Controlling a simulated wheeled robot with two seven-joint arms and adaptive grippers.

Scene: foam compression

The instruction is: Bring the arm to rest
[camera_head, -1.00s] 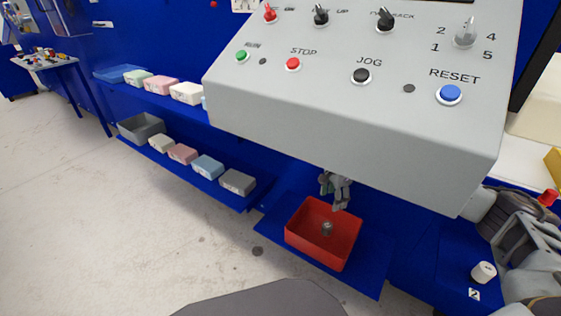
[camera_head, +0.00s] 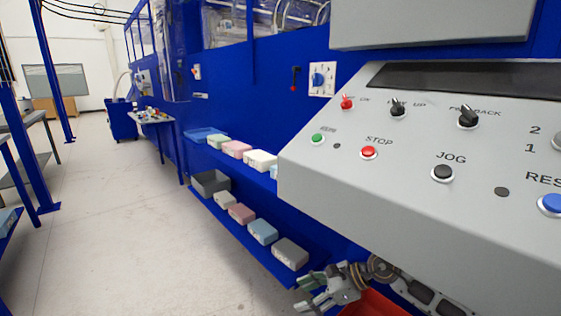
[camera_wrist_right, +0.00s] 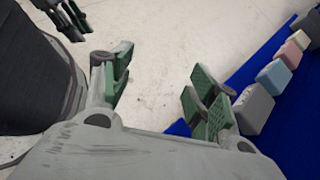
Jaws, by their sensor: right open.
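My right gripper (camera_head: 300,294) reaches out from under the grey control console at the bottom of the head view, its fingers pointing left. In the right wrist view its green-padded fingers (camera_wrist_right: 158,82) stand well apart with only bare floor between them, so it is open and empty. Another gripper, which looks like my left one (camera_wrist_right: 66,20), shows partly at the top left of the right wrist view. It is cut off by the edge, and I cannot tell whether it is open. My left gripper does not show in the head view.
The grey console (camera_head: 390,190) overhangs my right arm. A red bin (camera_head: 372,304) is partly hidden just below the gripper. Foam blocks (camera_head: 240,213) stand on blue shelves close by, also in the wrist view (camera_wrist_right: 253,108). The floor (camera_head: 130,250) to the left is clear.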

